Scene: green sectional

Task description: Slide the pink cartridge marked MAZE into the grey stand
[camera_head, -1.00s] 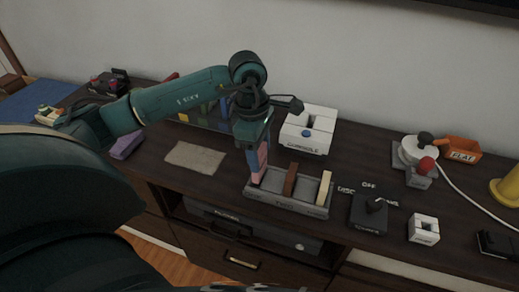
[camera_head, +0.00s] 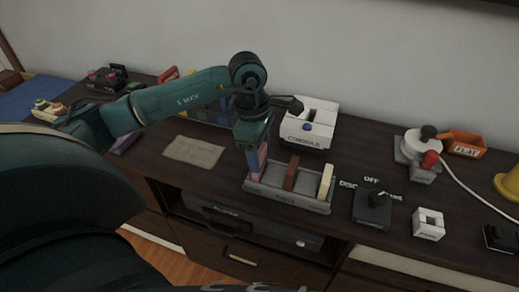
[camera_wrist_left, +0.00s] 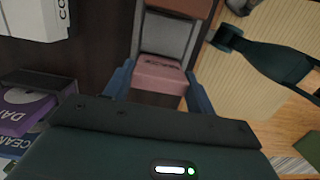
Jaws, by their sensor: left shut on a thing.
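The pink cartridge (camera_head: 253,160) is held upright at the left end of the grey stand (camera_head: 286,202). My left gripper (camera_head: 258,150) is shut on its upper part. Its lower end is at the stand's left slot, but I cannot tell how deep it sits. In the left wrist view the pink cartridge (camera_wrist_left: 160,75) lies between the two fingers, with small dark lettering too blurred to read surely. The grey stand (camera_wrist_left: 166,38) shows beyond it. A brown cartridge (camera_head: 291,174) and a cream one (camera_head: 325,181) stand in the stand's other slots.
A white console (camera_head: 309,128) stands behind the stand. A black switch box (camera_head: 371,210) is close on its right, with a small white block (camera_head: 428,223) beyond. A beige mat (camera_head: 194,152) lies left. The cabinet's front edge runs just before the stand.

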